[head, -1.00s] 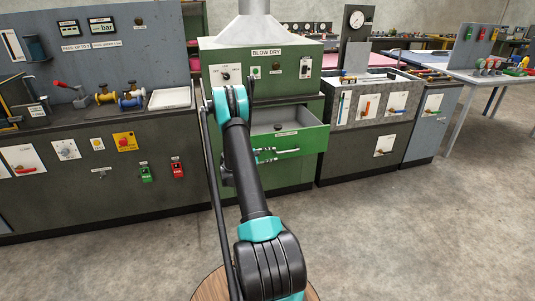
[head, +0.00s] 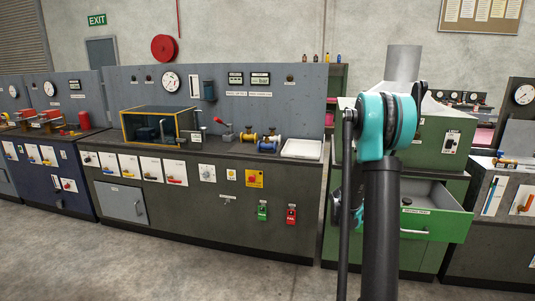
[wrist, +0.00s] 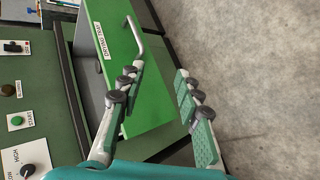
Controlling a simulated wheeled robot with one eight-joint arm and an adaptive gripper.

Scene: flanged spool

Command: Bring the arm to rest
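In the wrist view, my gripper (wrist: 159,72) has its two fingers well apart with nothing between them. The fingers hang in front of the pulled-out green drawer (wrist: 150,108), labelled as a drying tray, with a metal handle. I cannot tell whether a finger touches it. In the head view, my raised arm stands in front of the green cabinet (head: 460,140) and hides part of it. The open drawer (head: 452,228) shows right of the arm, with a small dark round thing (head: 407,199) inside. My fingers are not clear in the head view.
A long dark bench (head: 150,215) runs left of the cabinet, carrying a yellow-framed box (head: 158,125), small brass and blue spools (head: 259,139) and a white tray (head: 302,149). Another bench (head: 510,205) stands at the right. The concrete floor (head: 150,265) in front is clear.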

